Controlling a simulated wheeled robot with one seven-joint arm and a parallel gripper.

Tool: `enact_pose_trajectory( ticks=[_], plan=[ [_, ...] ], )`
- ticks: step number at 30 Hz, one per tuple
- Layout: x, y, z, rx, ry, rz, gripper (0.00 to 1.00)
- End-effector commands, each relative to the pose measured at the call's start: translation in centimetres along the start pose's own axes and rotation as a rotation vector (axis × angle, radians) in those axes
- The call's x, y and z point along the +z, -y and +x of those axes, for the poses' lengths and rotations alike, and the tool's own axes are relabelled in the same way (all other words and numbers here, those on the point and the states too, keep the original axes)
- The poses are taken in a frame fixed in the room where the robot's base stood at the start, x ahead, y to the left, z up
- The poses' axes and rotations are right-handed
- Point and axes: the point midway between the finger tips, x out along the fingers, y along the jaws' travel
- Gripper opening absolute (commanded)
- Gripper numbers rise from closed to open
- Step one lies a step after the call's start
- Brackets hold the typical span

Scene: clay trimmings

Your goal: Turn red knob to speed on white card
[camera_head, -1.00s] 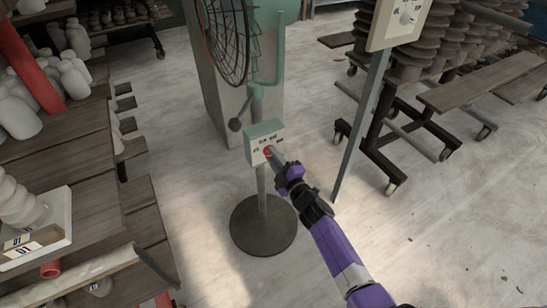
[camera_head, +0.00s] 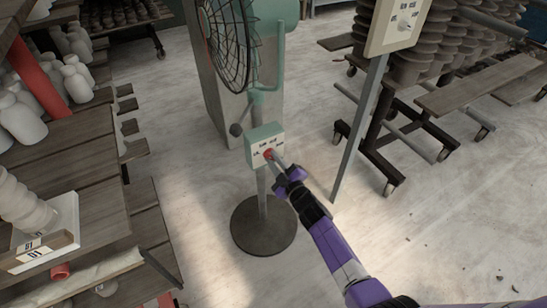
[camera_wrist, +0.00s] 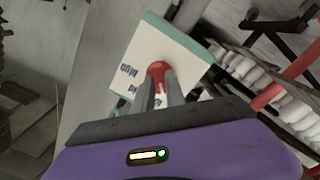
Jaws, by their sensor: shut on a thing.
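The red knob (camera_head: 269,154) sits on the pale front of the green control box (camera_head: 264,132) on the fan's pole. In the wrist view the red knob (camera_wrist: 158,73) shows between my fingertips, with part of the box's printed labels (camera_wrist: 127,74) beside it. My gripper (camera_head: 276,158) is shut on the knob; the wrist view also shows my gripper (camera_wrist: 160,88) there. My fingers hide part of the panel and the knob's pointer.
The fan (camera_head: 228,40) stands on a round dark base (camera_head: 263,226). Carts (camera_head: 400,130) stand at right and wooden shelves (camera_head: 85,150) at left.

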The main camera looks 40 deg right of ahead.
Motion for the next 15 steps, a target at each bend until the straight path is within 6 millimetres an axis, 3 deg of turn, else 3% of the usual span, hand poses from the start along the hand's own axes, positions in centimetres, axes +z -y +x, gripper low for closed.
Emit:
enact_pose_trajectory(
  ticks=[15],
  plan=[
    [0.0,-0.07,-0.06,-0.001,0.001,0.328,0.0]
  ],
)
